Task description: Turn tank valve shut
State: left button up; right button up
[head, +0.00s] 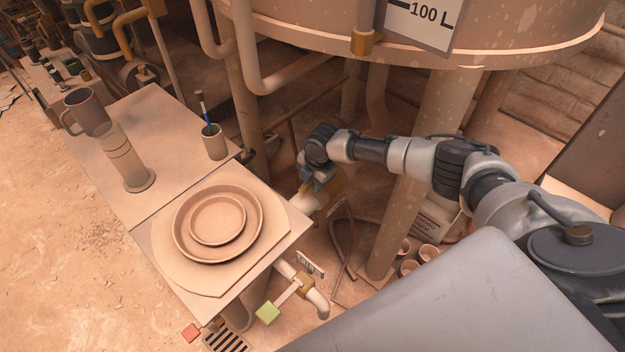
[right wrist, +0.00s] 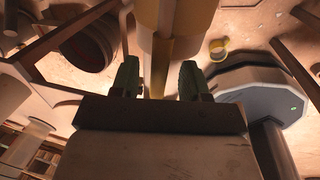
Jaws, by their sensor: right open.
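The large tank (head: 480,40) with a "100 L" plate fills the top of the head view. My right gripper (head: 314,188) is below it, beside the table's right corner. In the right wrist view my right gripper (right wrist: 160,82) is open, its two dark green fingers apart. A yellow-brown pipe or valve part (right wrist: 165,45) shows beyond and between them; I cannot tell whether they touch it. A brass valve (head: 301,283) with a green-tipped lever (head: 268,313) sits on a pipe below the table; its small tag is unreadable. My left gripper is out of view.
The table (head: 150,232) holds a round plate (head: 217,218), a clear cylinder (head: 122,158), a mug (head: 88,111) and a cup (head: 214,142). A tank leg (head: 410,190) and several small pots (head: 408,267) stand near my right arm. Open floor lies left.

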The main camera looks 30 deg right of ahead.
jog(key=shift+f, duration=0.1)
grip_shut()
